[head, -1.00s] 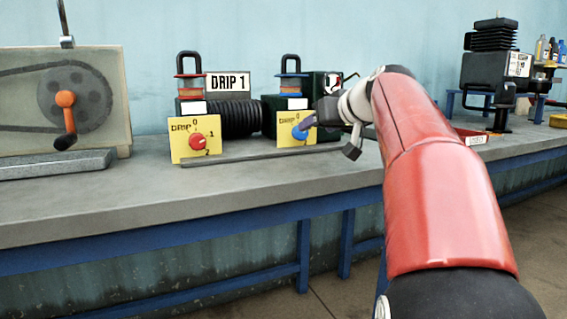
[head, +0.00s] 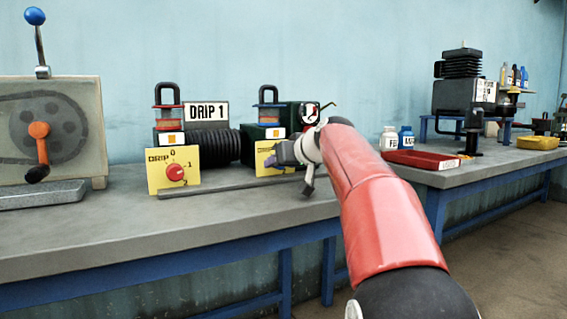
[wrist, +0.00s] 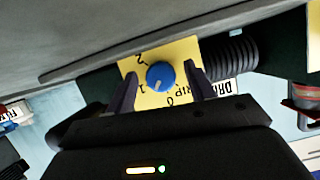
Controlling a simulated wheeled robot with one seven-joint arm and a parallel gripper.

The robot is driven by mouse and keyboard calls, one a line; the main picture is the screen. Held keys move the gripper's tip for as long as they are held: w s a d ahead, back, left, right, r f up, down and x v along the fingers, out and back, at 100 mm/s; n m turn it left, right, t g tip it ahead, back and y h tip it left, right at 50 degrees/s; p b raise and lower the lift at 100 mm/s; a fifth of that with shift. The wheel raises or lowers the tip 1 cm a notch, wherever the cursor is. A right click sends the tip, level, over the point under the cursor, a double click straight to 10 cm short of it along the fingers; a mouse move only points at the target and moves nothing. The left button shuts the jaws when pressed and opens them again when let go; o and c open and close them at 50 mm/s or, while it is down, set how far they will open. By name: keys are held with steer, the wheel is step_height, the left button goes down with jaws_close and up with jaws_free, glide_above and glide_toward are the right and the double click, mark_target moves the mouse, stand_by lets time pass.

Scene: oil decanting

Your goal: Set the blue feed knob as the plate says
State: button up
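The blue feed knob (wrist: 160,75) sits on a yellow dial card (wrist: 182,50) marked 0, 1 and 2. A pale mark on the knob appears to point between 1 and 0. My gripper (wrist: 160,88) is open, with one finger on each side of the knob; whether they touch it is unclear. In the head view my gripper (head: 282,154) is at the right-hand yellow card (head: 263,150) and hides the blue knob. A white plate (head: 207,112) reading "DRIP 1" stands behind the left unit.
A red knob (head: 176,173) on the left card points near 1. A thin rail (head: 225,187) runs along the bench (head: 110,222) below the cards. A crank box (head: 55,125) stands left. White and blue bottles (head: 406,138) and a red tray (head: 420,160) are right.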

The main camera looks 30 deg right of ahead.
steer(key=c, duration=0.9)
steer(key=shift+o, duration=0.2)
steer(key=shift+d+m+y, duration=0.1)
steer(key=shift+m+y, duration=1.3)
steer(key=shift+m, duration=0.5)
steer(key=o, duration=1)
